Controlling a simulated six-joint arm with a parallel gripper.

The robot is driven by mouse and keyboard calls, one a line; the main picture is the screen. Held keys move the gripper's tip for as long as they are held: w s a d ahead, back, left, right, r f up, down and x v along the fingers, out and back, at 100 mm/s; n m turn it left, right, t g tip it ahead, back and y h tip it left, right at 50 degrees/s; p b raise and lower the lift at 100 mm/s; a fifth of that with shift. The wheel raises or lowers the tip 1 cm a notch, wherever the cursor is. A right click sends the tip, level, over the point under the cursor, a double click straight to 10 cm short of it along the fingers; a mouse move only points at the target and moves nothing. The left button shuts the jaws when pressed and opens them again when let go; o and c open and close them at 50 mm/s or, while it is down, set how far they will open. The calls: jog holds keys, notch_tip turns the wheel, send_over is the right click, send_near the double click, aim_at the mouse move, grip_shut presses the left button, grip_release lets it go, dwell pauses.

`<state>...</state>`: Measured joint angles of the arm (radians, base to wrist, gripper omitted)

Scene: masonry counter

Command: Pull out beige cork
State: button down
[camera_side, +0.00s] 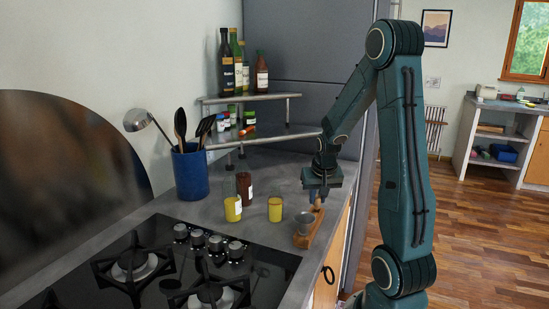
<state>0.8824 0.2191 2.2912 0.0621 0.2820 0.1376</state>
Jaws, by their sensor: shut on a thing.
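My gripper (318,197) points down and is shut on the cork. The fingers hide most of the cork. I cannot tell whether its lower end sits in something or is free. A small grey metal cup (304,222) is on the wooden stand, just left of and below the cork.
The black gas hob (170,265) with knobs lies in front. A blue utensil pot (190,172) and a corner shelf (262,137) with bottles stand behind. Some counter behind the stand is clear.

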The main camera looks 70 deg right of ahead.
jog(key=shift+r, duration=0.2)
jog(key=shift+r, duration=1.3)
